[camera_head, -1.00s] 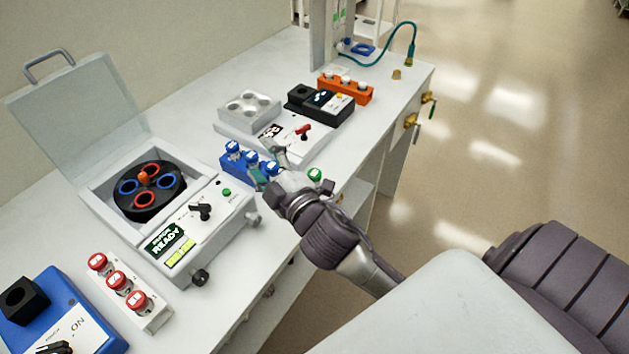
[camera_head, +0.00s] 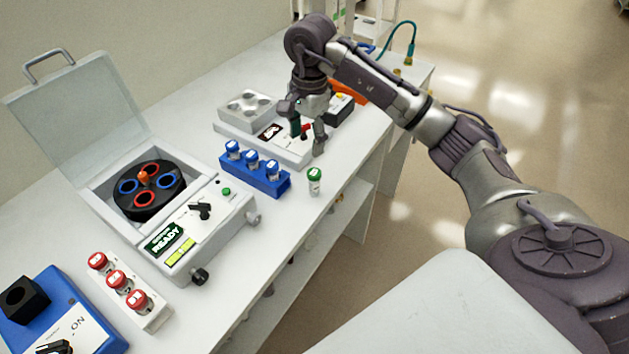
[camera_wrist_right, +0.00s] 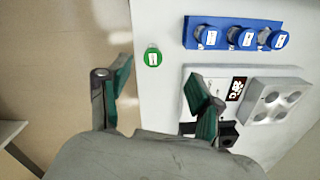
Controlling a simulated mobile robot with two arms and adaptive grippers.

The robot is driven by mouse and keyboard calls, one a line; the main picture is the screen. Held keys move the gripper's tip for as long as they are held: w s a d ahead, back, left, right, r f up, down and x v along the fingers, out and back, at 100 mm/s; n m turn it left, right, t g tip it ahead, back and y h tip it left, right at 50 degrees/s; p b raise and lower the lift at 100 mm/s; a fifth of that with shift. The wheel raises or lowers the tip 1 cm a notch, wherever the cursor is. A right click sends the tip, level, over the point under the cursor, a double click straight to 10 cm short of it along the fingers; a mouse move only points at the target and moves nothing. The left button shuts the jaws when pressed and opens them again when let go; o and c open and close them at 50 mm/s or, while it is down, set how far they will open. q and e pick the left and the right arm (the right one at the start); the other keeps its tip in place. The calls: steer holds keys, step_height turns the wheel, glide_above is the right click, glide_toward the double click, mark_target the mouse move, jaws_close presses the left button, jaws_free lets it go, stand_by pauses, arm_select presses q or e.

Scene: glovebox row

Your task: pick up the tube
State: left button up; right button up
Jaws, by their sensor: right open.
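A tube with a green cap (camera_head: 315,181) stands upright and alone on the bench, near its front edge, right of the blue rack. In the right wrist view its green cap (camera_wrist_right: 153,56) shows from above, ahead of the fingers and between their lines. My right gripper (camera_head: 309,128) is open and empty above the bench, beyond the tube and apart from it; its two spread fingers also show in the right wrist view (camera_wrist_right: 160,103). Blue-capped tubes (camera_head: 252,161) stand in a blue rack (camera_head: 270,186), and red-capped tubes (camera_head: 119,282) in a white rack (camera_head: 154,318). My left gripper is out of view.
A centrifuge (camera_head: 207,232) with its lid raised stands left of the blue rack. A white device (camera_head: 229,130) with a holed block (camera_head: 249,109) stands behind my right gripper. An orange rack (camera_head: 347,92) is partly hidden by my arm. Bare bench surrounds the green-capped tube.

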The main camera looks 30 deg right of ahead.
mark_target(314, 172)
steer(key=shift+h, duration=0.3)
steer(key=f, duration=0.2)
steer(key=d+f+p, duration=0.1)
steer(key=f, duration=0.2)
steer(key=f+p, duration=0.1)
steer(key=f, duration=0.1)
steer(key=shift+s+d+f, duration=0.15)
steer(key=shift+f, duration=0.25)
step_height(314, 172, down, 5)
steer(key=p, duration=0.2)
steer(key=shift+d+r+p, duration=0.1)
steer(key=shift+p, duration=0.25)
steer(key=shift+f, duration=0.35)
steer(key=shift+c, duration=0.3)
steer(key=c, duration=1.1)
